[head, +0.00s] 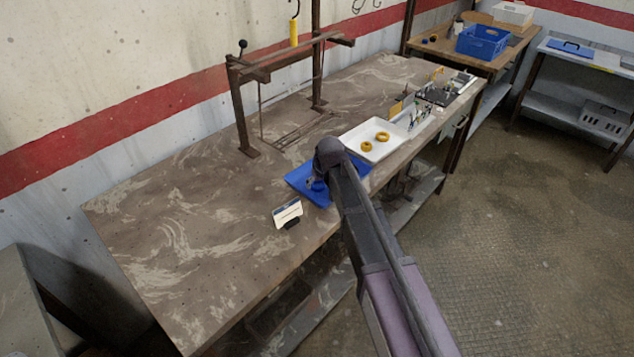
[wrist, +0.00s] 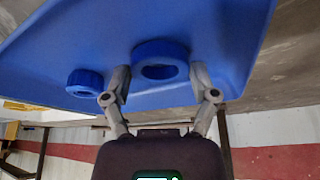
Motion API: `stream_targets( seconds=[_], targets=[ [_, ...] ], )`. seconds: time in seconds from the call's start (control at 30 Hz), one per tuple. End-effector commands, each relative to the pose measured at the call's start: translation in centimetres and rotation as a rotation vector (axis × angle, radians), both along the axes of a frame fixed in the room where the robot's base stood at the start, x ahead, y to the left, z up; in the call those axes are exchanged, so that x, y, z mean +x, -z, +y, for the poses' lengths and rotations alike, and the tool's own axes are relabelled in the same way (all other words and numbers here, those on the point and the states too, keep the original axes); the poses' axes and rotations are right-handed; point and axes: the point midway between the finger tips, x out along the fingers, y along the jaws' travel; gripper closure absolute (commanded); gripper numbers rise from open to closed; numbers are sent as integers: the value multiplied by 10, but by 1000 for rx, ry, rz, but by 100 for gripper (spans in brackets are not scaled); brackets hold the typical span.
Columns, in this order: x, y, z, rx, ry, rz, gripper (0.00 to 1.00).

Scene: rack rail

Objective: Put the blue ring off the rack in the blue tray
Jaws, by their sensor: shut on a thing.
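The blue tray (head: 299,177) lies on the workbench near its front edge, partly hidden by my arm. It fills much of the wrist view (wrist: 60,40). My gripper (wrist: 161,76) is over the tray, shut on a blue ring (wrist: 160,50) held between its two fingertips. I cannot tell whether the held ring touches the tray floor. A second, smaller-looking blue ring (wrist: 84,80) is in the tray, left of the gripper in the wrist view. The metal rack (head: 243,110) stands behind the tray, with no ring visible on its rail.
A white tray (head: 352,137) with two yellow rings (head: 374,141) stands right of the blue tray. A small card (head: 287,212) stands in front of it. Small parts crowd the bench's far right end. The bench's left side is clear.

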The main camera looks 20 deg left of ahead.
Motion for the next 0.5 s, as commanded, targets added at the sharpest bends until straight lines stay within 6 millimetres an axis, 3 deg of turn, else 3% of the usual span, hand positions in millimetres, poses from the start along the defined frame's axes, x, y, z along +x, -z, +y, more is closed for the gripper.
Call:
stream_targets(
  seconds=[0.07,0.1,0.17,0.5],
  targets=[
    [0,3,0,0,0,0,80],
    [0,2,0,0,0,0,16],
    [0,2,0,0,0,0,0],
    [0,2,0,0,1,0,0]
  ],
)
